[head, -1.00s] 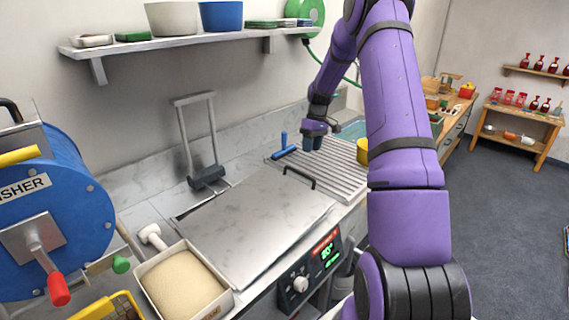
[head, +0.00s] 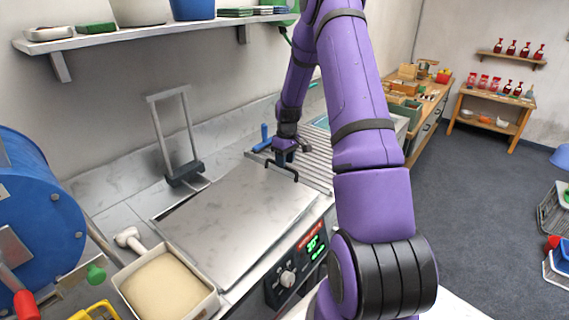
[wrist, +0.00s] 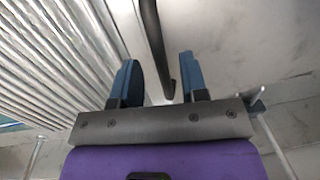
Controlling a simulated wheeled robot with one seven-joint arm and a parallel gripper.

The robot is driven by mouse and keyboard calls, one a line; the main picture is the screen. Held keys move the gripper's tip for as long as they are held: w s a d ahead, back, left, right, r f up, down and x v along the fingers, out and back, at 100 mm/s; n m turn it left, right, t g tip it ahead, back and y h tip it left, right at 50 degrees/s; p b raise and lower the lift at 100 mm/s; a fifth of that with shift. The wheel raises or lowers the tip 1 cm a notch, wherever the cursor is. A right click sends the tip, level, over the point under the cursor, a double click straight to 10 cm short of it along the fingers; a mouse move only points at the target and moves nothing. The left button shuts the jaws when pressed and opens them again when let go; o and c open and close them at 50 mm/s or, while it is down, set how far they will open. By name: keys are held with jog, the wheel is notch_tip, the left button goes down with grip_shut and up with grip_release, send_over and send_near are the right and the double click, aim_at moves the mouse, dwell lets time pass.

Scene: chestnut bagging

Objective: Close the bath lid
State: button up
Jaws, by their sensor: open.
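The bath lid (head: 240,220) is a flat grey metal plate lying over the bath. A dark gap shows along its back left edge. Its black bar handle (head: 283,174) stands at the right end. My gripper (head: 287,152) is just above and behind this handle. In the wrist view, the two blue fingers of my gripper (wrist: 160,75) are apart. The dark handle bar (wrist: 151,35) runs into the space between them, and no grip on it shows. The lid's metal surface (wrist: 240,45) fills the right of that view. The bath's inside is hidden.
A ribbed metal drainboard (head: 318,165) adjoins the lid's right end, with a blue-handled tool (head: 264,138) on it. A metal frame (head: 178,140) stands behind the lid. A tray of tan grain (head: 213,299) and a blue drum (head: 40,215) are at the left.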

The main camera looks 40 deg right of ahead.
jog(key=shift+f, duration=0.6)
grip_shut()
jog(key=shift+y, duration=0.6)
jog(key=shift+d+f, duration=0.2)
jog(key=shift+f, duration=0.95)
jog(key=shift+d+f, duration=0.15)
jog(key=shift+f, duration=1.25)
grip_release()
jog(key=shift+f, duration=0.1)
